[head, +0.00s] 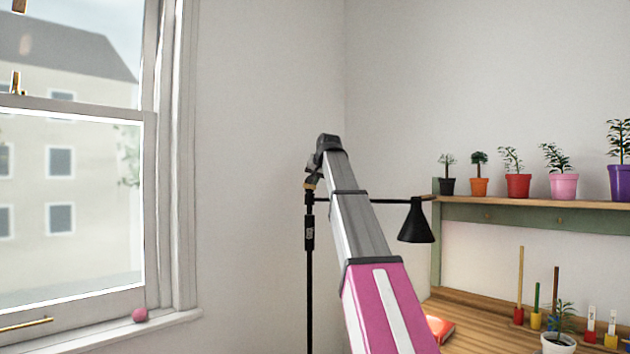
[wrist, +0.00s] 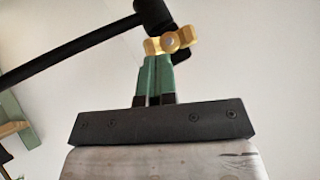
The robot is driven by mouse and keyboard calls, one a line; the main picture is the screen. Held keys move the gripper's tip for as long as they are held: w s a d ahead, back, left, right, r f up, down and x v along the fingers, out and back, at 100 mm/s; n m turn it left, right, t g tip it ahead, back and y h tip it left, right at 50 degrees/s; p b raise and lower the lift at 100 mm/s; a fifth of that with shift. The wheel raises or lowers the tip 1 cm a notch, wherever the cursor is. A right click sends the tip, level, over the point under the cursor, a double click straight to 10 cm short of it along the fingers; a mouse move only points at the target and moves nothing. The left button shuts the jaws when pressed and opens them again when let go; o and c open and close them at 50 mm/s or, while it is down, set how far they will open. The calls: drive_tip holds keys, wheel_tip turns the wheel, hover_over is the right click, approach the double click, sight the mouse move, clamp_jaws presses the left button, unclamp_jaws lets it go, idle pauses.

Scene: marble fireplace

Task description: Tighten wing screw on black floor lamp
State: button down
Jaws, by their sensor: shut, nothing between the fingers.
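The black floor lamp (head: 309,290) stands near the room corner, its pole upright. Its side arm runs right behind my arm to a black cone shade (head: 416,222). In the wrist view, the lamp's black arm (wrist: 80,52) slants up to the joint at the top. The yellow wing screw (wrist: 168,43) sits at this joint, its wings spread left and right. My gripper (wrist: 159,58) has green fingers that are shut together with nothing between them. Their tips are right at the wing screw's left wing; I cannot tell whether they touch. In the head view the fingers are hard to make out.
A green shelf (head: 530,204) with several potted plants is on the right, above a wooden worktop (head: 470,330) with tools and a white pot (head: 558,343). A window is on the left, with a pink ball (head: 140,315) on its sill. The wall behind the lamp is bare.

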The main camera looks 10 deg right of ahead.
drive_tip(key=f+m+t+y, duration=0.1)
drive_tip(key=m+y, duration=0.1)
drive_tip(key=d+f+m+t+y, duration=0.1)
drive_tip(key=m+t+y, duration=0.1)
drive_tip(key=y, duration=0.1)
drive_tip(key=f+m+t+y, duration=0.1)
drive_tip(key=m+y, duration=0.1)
drive_tip(key=y, duration=0.1)
drive_tip(key=shift+s+d+f, duration=0.1)
drive_tip(key=shift+d+f, duration=0.05)
drive_tip(key=shift+f, duration=0.25)
idle(0.7)
drive_tip(key=shift+f, duration=0.2)
idle(1.1)
idle(1.0)
